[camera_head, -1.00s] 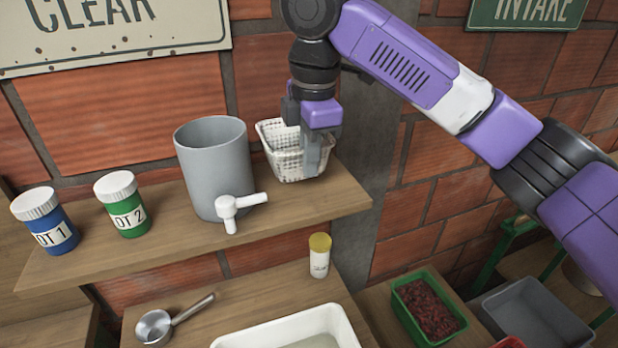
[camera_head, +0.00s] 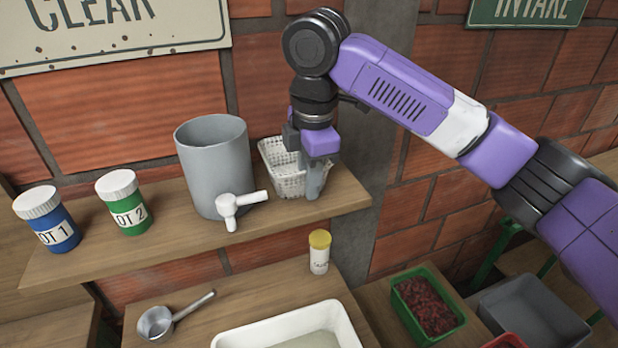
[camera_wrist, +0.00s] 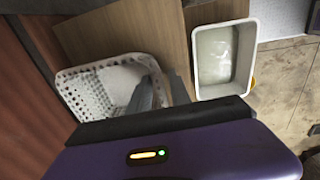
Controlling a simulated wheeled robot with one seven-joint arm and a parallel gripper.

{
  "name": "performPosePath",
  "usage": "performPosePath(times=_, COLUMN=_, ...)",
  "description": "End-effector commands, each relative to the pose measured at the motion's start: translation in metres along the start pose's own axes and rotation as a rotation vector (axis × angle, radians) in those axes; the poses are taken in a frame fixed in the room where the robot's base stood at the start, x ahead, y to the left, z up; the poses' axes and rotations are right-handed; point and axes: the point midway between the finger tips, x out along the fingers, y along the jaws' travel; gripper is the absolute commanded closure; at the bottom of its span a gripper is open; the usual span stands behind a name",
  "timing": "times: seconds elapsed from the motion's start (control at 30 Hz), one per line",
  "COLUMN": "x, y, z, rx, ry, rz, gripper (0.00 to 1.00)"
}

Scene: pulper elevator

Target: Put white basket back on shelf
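The white mesh basket (camera_head: 284,172) is at the right end of the upper shelf (camera_head: 120,257), right of the grey pot. It looks about level, with its base at the shelf top. My gripper (camera_head: 317,182) is at the basket's right side, pointing down. In the wrist view the basket (camera_wrist: 85,92) is at the left, and my gripper's fingers (camera_wrist: 162,88) stand on either side of its wall, one inside and one outside. The fingers look shut on this wall, with the mesh between them. The fingers and wrist hide the basket's right part.
The grey pot (camera_head: 215,165) with a white tap stands close left of the basket. Blue (camera_head: 48,222) and green (camera_head: 124,205) jars stand farther left. Below are a yellow-capped bottle (camera_head: 319,255), a steel scoop (camera_head: 158,322) and a white tub (camera_head: 225,340). A brick wall is behind.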

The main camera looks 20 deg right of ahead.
Motion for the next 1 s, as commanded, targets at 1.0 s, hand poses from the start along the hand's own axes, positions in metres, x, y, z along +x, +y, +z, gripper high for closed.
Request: performPosePath(times=1.0, x=-0.12, y=0.001, z=0.0, rx=0.0, ry=-0.001, rz=0.0, gripper=0.76)
